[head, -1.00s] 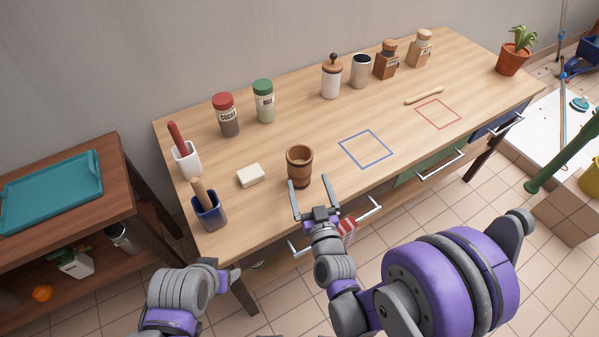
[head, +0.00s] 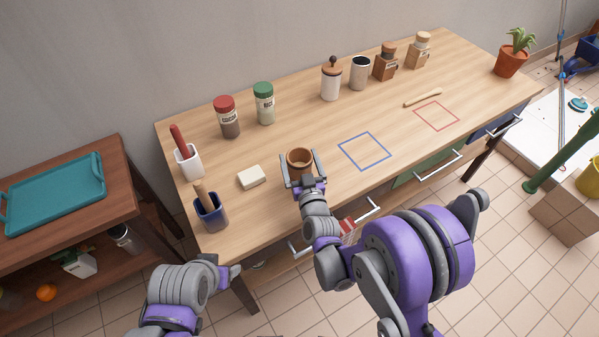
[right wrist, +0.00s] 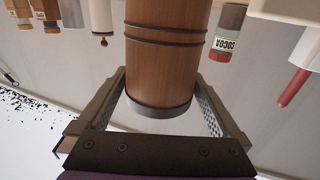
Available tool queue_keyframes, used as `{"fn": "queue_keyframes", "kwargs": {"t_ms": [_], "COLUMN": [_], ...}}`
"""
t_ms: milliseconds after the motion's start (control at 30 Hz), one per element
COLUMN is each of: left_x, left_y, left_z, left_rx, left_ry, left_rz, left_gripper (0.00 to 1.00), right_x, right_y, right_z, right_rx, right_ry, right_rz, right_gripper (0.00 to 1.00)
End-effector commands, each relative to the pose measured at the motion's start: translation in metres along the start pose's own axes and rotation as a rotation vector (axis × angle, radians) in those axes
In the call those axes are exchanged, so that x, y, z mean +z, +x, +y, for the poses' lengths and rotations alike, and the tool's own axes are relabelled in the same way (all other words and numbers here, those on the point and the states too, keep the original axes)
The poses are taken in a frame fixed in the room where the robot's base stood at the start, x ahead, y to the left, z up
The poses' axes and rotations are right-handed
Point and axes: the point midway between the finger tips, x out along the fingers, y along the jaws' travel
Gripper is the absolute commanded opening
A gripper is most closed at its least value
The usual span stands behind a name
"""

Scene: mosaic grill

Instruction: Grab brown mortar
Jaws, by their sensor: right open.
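The brown wooden mortar (head: 300,160) stands upright on the table near its front edge. It also fills the middle of the right wrist view (right wrist: 165,50), where dark bands and a grey rim show. My right gripper (head: 302,168) is open, with one finger on each side of the mortar. In the right wrist view a gap shows between each finger and the mortar's near end. The mortar's lower part is hidden behind my gripper in the head view. My left arm is low at the left front, and its gripper (head: 230,274) shows only in part.
A white block (head: 252,177) lies left of the mortar, with a blue holder (head: 211,212) and a white holder (head: 189,162) beyond it. A cocoa jar (head: 228,118) and a green-lidded jar (head: 264,104) stand behind. The blue-outlined square at right is clear.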

Motion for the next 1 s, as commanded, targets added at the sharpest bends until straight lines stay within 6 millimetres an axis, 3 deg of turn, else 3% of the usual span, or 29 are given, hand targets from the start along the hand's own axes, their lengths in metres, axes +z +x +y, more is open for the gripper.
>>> {"fn": "queue_keyframes", "kwargs": {"t_ms": [67, 567, 1000], "left_x": [0.0002, 0.0002, -0.0003], "left_y": [0.0002, 0.0002, -0.0006], "left_z": [0.0000, 0.0000, 0.0000], "left_rx": [0.000, 0.000, 0.000], "left_ry": [0.000, 0.000, 0.000], "left_rz": [0.000, 0.000, 0.000], "left_gripper": [0.64, 0.64, 0.64], "right_x": [0.0002, 0.0002, -0.0063], "right_y": [-0.0002, -0.0004, -0.0003], "right_z": [0.0000, -0.0001, 0.0000], "right_rx": [0.000, 0.000, 0.000], "right_ry": [0.000, -0.001, -0.001], "right_rz": [0.000, 0.000, 0.001], "right_gripper": [0.93, 0.03, 0.00]}}
